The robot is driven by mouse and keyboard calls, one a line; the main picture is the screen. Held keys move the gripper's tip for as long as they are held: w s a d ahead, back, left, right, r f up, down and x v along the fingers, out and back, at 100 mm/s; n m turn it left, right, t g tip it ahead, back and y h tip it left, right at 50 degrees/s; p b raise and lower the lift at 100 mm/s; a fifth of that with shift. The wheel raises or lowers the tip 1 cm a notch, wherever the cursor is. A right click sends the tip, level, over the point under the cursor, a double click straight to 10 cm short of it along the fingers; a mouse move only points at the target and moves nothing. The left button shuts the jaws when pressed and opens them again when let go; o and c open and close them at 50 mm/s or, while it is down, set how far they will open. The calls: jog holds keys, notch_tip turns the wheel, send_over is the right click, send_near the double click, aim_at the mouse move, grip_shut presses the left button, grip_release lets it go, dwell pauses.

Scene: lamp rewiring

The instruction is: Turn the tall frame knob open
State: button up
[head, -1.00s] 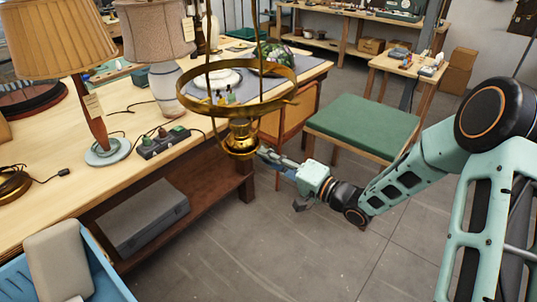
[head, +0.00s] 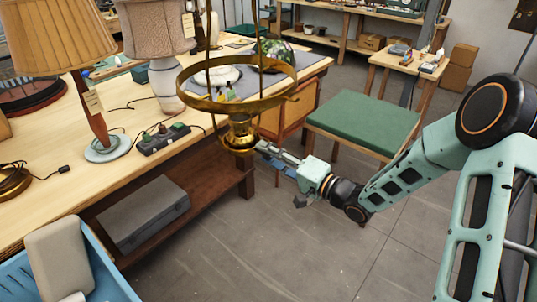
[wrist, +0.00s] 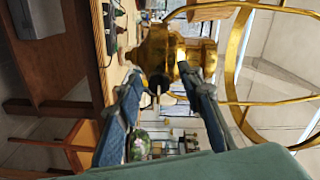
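The tall frame (head: 236,100) is brass, with a wide ring, upright rods and a socket body (head: 239,134) low in its middle. My gripper (head: 258,150) reaches it from the right, fingertips close against the socket body. In the wrist view the socket body (wrist: 150,50) lies just beyond my gripper (wrist: 161,73). Its two blue-grey fingers stand apart, with tips at the brass on either side. The knob is not clearly seen; a small dark part shows between the fingers. Contact with the knob cannot be told.
The wooden workbench (head: 85,180) holds other lamps and a dark power strip (head: 162,138) left of the frame. A green-topped stool (head: 363,122) stands behind my arm. A blue crate (head: 105,283) is at the lower left. The floor in front is clear.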

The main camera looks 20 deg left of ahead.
jog(key=v, duration=1.2)
jog(key=shift+w, duration=0.1)
